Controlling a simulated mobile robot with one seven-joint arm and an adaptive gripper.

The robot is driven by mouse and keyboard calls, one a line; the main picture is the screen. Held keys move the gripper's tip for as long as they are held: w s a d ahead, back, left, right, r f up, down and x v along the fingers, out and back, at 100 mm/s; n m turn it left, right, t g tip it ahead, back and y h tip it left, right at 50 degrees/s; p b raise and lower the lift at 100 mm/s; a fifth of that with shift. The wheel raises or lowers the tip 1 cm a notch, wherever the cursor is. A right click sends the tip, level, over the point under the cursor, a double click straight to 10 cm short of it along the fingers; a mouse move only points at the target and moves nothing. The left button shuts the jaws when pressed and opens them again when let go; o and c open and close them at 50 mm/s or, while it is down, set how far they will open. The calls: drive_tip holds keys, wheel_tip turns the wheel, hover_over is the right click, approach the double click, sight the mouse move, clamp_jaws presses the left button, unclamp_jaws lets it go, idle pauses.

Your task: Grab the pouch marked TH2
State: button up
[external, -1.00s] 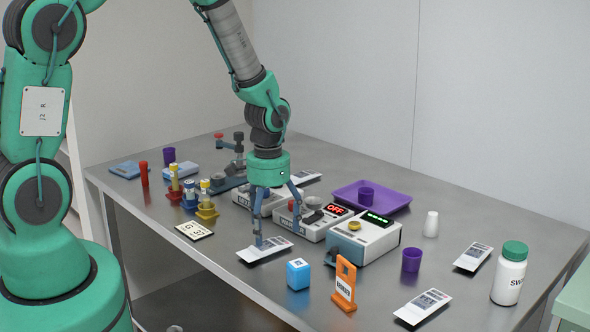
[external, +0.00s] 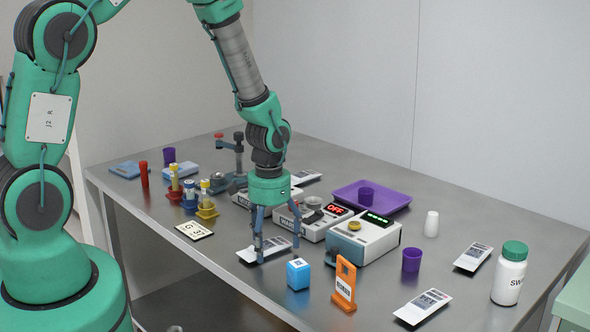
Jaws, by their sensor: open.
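Several white pouches with dark printed labels lie flat on the steel table. One pouch (external: 247,255) lies under my gripper (external: 277,256). Another pouch (external: 422,306) lies at the front right, one (external: 473,257) at the right by the bottle, and one (external: 305,176) at the back behind the devices. The lettering on them is too small to read, so I cannot tell which is TH2. My gripper points down, open, with its fingers at the near pouch and one finger in front of its label. I cannot tell whether the fingers touch it.
A device showing OFF (external: 313,224) and a device with a green display (external: 362,238) stand close right of my gripper. A blue cube (external: 298,273) and an orange stand (external: 344,285) are in front. A white bottle (external: 509,276) stands at the right.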

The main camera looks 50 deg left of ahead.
sight(268, 247)
drive_tip(key=c, duration=1.1)
drive_tip(key=shift+r, duration=0.1)
drive_tip(key=shift+r, duration=0.45)
drive_tip(key=r, duration=0.1)
drive_tip(key=r+p, duration=0.1)
drive_tip(key=shift+s+r, duration=0.35)
drive_tip(key=s+r+p, duration=0.1)
drive_tip(key=s, duration=1.4)
drive_tip(key=shift+s, duration=0.15)
drive_tip(key=shift+r, duration=0.1)
